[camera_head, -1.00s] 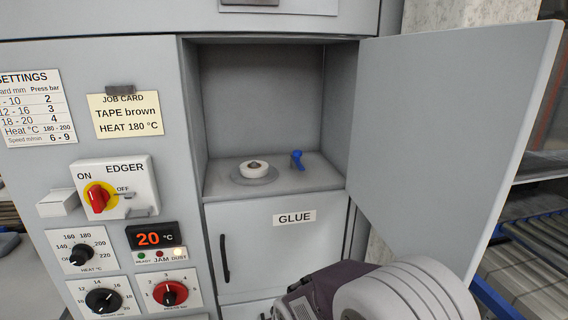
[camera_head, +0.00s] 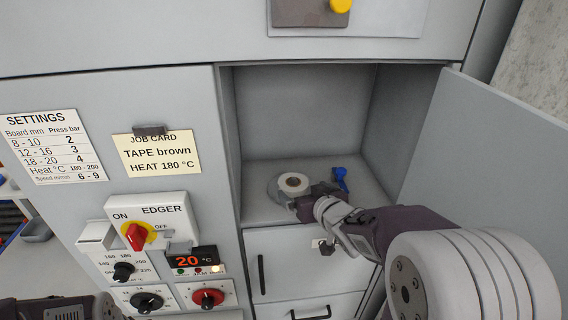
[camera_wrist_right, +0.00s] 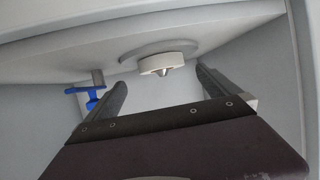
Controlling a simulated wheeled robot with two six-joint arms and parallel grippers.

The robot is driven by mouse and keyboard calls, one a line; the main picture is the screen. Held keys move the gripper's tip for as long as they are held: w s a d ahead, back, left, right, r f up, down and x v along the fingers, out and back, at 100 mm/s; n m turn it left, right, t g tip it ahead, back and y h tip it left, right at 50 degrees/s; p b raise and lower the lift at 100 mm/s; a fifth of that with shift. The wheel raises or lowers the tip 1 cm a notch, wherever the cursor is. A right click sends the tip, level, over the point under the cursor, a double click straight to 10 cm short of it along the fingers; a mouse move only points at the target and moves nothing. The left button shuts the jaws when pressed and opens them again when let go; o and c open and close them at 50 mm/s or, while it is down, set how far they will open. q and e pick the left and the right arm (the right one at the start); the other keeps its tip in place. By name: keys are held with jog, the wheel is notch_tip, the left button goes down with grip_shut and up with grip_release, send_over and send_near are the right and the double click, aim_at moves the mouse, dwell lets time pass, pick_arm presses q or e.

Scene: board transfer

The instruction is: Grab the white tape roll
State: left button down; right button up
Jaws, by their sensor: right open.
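The white tape roll (camera_head: 293,183) sits on a round grey disc (camera_head: 272,187) on the floor of the open compartment. In the right wrist view the roll (camera_wrist_right: 166,64) appears ahead of my right gripper, between the lines of its two fingers, with a small pointed hub in its middle. My right gripper (camera_head: 305,205) reaches into the compartment close to the roll in the head view. In the right wrist view the gripper (camera_wrist_right: 160,82) is open, with nothing between its fingers. Part of an arm of mine shows at the bottom left; the left gripper's fingers cannot be made out.
A blue lever (camera_head: 340,178) stands right of the roll. The compartment's side walls and the open door (camera_head: 490,170) bound the space on the right. The job card (camera_head: 156,152) reads TAPE brown. Control knobs and an EDGER switch (camera_head: 137,236) are on the left panel.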

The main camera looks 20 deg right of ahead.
aim_at(295, 183)
jog(key=shift+w+d+f, duration=0.1)
jog(key=shift+w+d, duration=0.05)
jog(key=shift+w, duration=0.4)
jog(key=shift+s, duration=0.2)
jog(key=shift+s+a+r, duration=0.3)
jog(key=shift+s, duration=0.25)
jog(key=shift+w+d+f, duration=0.1)
jog(key=shift+w, duration=0.05)
jog(key=x, duration=0.3)
jog(key=shift+d, duration=0.1)
jog(key=x, duration=0.1)
jog(key=p+x, duration=0.1)
jog(key=x, duration=0.1)
jog(key=shift+w+a+r, duration=0.2)
jog(key=shift+r, duration=0.05)
jog(key=shift+w+f+p, duration=0.15)
jog(key=shift+w+p, duration=0.15)
jog(key=shift+p, duration=0.05)
pick_arm(q)
jog(key=shift+s+r, duration=0.9)
jog(key=shift+r, duration=0.2)
pick_arm(e)
jog(key=shift+d+f, duration=0.1)
